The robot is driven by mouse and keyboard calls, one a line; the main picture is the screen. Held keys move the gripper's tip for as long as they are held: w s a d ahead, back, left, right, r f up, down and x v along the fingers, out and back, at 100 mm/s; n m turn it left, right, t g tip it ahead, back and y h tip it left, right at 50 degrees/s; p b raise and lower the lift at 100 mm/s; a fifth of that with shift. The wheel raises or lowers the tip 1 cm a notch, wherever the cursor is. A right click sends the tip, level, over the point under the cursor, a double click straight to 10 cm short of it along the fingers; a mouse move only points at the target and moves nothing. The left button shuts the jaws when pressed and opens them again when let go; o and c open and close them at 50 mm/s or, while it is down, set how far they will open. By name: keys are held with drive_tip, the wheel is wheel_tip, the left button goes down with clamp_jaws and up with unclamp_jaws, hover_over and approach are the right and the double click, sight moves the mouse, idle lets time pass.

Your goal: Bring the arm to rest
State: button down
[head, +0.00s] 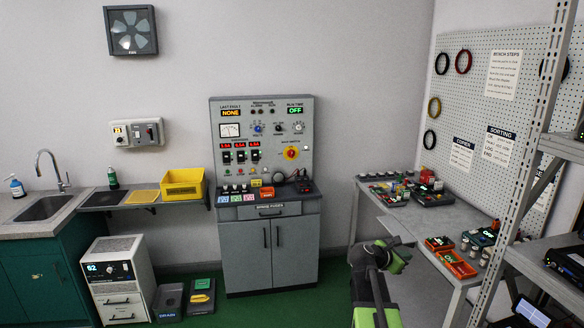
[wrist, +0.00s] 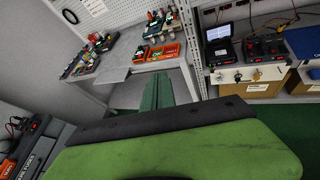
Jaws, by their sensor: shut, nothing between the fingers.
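My arm is in the lower right of the head view, its green and dark links in front of the grey workbench (head: 405,225). My gripper (head: 403,244) is at its upper end, small and partly hidden by the arm's own parts. In the wrist view my gripper (wrist: 158,82) shows as two dark green fingers close together beyond the green body. It is shut and empty, pointing toward the workbench (wrist: 115,77), and appears to touch nothing.
A grey control cabinet (head: 262,256) stands at the back wall. A metal rack (head: 515,170) rises close on the right. Red bins (head: 457,263) and small parts lie on the workbench. Green floor is clear between the cabinet and my arm.

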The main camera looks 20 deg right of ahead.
drive_tip(key=w+a+f+m+y, duration=0.1)
drive_tip(key=a+f+y, duration=0.15)
drive_tip(key=a, duration=0.55)
drive_tip(key=w+a+f+m+y, duration=0.1)
drive_tip(key=a+f, duration=0.2)
drive_tip(key=a, duration=0.4)
drive_tip(key=s+a+f+m+g+y, duration=0.1)
drive_tip(key=s+a+f+m+y, duration=0.2)
drive_tip(key=a, duration=0.6)
drive_tip(key=s+a+f+m+g+y, duration=0.1)
drive_tip(key=s+a+f+m+y, duration=0.2)
drive_tip(key=s+a+m, duration=0.2)
drive_tip(key=s+a+f+m+g+y, duration=0.2)
drive_tip(key=a+m, duration=0.7)
drive_tip(key=a, duration=0.6)
drive_tip(key=shift+s+f+y, duration=0.65)
drive_tip(key=shift+s+f, duration=0.1)
drive_tip(key=shift+s, duration=0.35)
drive_tip(key=shift+d, duration=0.1)
